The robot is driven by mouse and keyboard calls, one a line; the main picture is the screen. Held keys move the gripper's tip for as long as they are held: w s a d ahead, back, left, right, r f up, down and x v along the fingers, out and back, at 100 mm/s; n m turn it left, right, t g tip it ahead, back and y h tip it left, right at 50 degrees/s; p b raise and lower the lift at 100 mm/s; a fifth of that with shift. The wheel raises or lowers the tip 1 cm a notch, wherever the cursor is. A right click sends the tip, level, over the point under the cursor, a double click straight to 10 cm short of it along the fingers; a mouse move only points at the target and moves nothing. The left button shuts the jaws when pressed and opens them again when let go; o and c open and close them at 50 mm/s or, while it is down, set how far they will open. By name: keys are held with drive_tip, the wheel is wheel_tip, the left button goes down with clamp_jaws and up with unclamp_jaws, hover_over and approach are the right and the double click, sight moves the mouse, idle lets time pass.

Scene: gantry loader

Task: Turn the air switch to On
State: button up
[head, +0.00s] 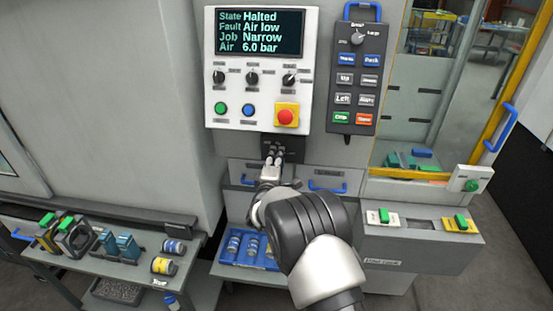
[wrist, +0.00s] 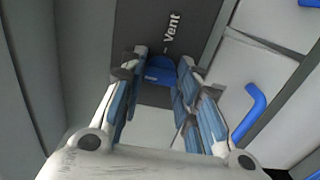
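The air switch shows as a blue knob (wrist: 160,70) on a dark plate marked "Vent" in the wrist view. In the head view its dark plate (head: 290,150) sits just below the white control panel, and my arm and gripper hide most of the knob. My gripper (head: 273,158) reaches up to this plate. In the wrist view my gripper's fingertips (wrist: 162,66) stand on either side of the blue knob, very close to it. I cannot tell whether both fingers press on it. The knob's pointer direction is not clear.
The screen (head: 260,32) reads Halted, Air low, Narrow, 6.0 bar. The control panel (head: 235,95) with a red stop button is right above my gripper. A grey pendant (head: 356,80) hangs to its right. Drawers with blue handles (head: 327,187) lie below; a blue tray (head: 233,257) holds cylinders.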

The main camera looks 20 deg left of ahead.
drive_tip(key=o, duration=0.4)
drive_tip(key=shift+c, duration=0.2)
drive_tip(key=v, duration=1.2)
drive_tip(key=shift+d+r, duration=0.1)
